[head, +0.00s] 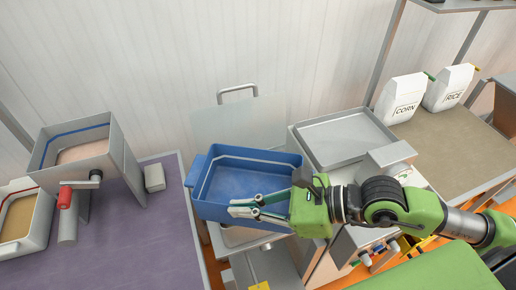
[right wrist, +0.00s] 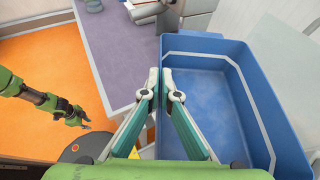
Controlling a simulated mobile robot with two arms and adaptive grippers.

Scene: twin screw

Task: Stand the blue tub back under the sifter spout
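The blue tub (head: 245,177) is empty, with a pale line around its inside, and sits upright over a metal stand (head: 238,236) in the middle of the head view. I cannot tell whether it touches the stand. My right gripper (head: 232,207) is at the tub's near wall. In the right wrist view its fingers (right wrist: 160,82) are nearly closed, one on each side of the tub wall (right wrist: 232,85). My left gripper (right wrist: 84,124) shows small in the right wrist view, away from the tub, its opening unclear.
At left, a metal hopper (head: 78,150) with a red-handled crank (head: 66,196) stands on a purple-topped counter (head: 150,240). At right are a machine with a steel tray (head: 345,138), a corn bag (head: 400,98) and a rice bag (head: 447,90). A transparent panel stands behind the tub.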

